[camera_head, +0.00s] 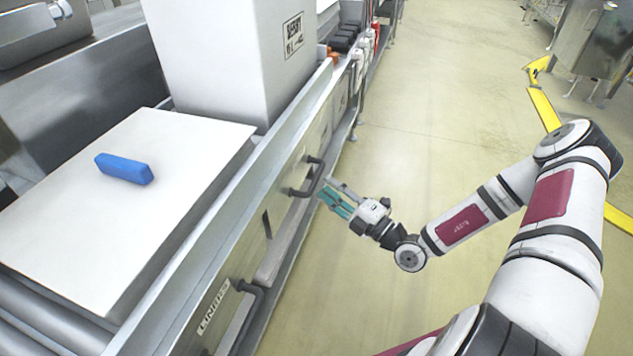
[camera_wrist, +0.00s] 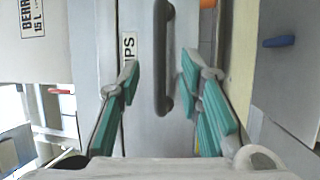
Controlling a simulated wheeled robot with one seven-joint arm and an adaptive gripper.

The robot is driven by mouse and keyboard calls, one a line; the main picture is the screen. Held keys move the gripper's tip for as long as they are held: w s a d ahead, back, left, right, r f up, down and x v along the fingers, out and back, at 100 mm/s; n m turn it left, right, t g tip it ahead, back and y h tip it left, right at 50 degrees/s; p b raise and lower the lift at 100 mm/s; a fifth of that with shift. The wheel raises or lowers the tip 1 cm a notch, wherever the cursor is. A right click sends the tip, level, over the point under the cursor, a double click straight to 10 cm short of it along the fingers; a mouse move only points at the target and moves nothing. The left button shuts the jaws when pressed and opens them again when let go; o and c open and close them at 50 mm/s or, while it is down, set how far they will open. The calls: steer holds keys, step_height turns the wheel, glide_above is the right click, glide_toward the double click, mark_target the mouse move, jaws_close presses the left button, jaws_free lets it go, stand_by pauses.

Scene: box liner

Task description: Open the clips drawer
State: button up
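The clips drawer (camera_wrist: 140,125) has a pale front with a label (camera_wrist: 130,48) whose visible letters end in "PS"; my left finger partly covers that front. Its dark bar handle (camera_wrist: 163,60) runs up the middle of the wrist view and also shows in the head view (camera_head: 308,182). The drawer front looks flush with the counter side. My gripper (camera_head: 328,192) is beside this handle. Gaps show between the fingers and the bar, and nothing is held.
A drawer labelled LINERS (camera_head: 213,306) with its own dark handle (camera_head: 252,305) is nearer in the head view. On the counter are a white box (camera_head: 125,205) with a blue block (camera_head: 124,168) on top and a tall pale box (camera_head: 215,60).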

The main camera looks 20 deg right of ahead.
mark_target(316, 176)
steer(key=shift+b+x, duration=0.55)
steer(key=shift+x, duration=2)
jaws_close()
